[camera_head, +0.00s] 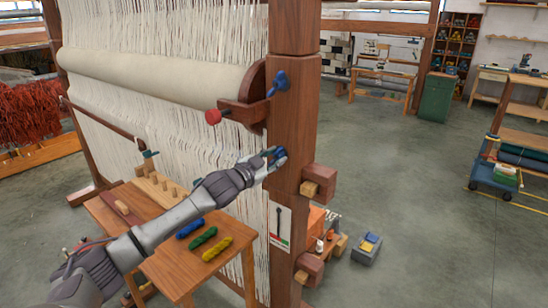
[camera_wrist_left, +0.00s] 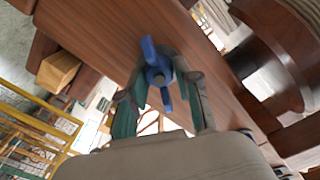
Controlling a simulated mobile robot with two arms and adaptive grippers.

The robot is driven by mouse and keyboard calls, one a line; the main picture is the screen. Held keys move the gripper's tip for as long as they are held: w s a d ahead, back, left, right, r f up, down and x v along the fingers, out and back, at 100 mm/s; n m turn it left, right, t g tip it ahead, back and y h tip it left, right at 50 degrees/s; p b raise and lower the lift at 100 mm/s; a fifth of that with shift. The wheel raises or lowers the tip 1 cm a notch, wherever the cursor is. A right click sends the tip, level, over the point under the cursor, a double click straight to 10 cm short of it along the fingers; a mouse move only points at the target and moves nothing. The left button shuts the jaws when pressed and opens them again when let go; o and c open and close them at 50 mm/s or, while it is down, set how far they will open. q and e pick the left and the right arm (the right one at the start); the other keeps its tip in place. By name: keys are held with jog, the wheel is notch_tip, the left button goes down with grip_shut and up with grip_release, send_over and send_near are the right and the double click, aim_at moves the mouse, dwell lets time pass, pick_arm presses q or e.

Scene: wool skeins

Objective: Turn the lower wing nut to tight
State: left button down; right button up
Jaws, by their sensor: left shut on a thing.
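The lower wing nut (camera_head: 280,153) is blue and sits on the face of the loom's wooden post (camera_head: 294,120). In the left wrist view the blue wing nut (camera_wrist_left: 153,57) shows its wings lying roughly along the picture's height, slightly tilted. My left gripper (camera_head: 271,157) is at the lower wing nut and shut on it. In the left wrist view its fingers (camera_wrist_left: 160,88) stand on both sides of the nut, partly hiding it. A second blue wing nut (camera_head: 279,83) is higher on the same post, clear of the gripper. My right gripper is out of view.
A small table (camera_head: 164,271) with blue, green and yellow skeins stands below my left arm. Wooden blocks (camera_head: 319,180) stick out of the post's right side.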

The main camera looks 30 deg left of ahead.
pick_arm(q)
jog(key=shift+f, duration=0.1)
dwell(0.4)
jog(key=c, duration=0.8)
grip_release()
jog(key=shift+s+f, duration=0.1)
jog(key=shift+s, duration=0.45)
jog(key=s+a, duration=0.1)
jog(key=s, duration=1)
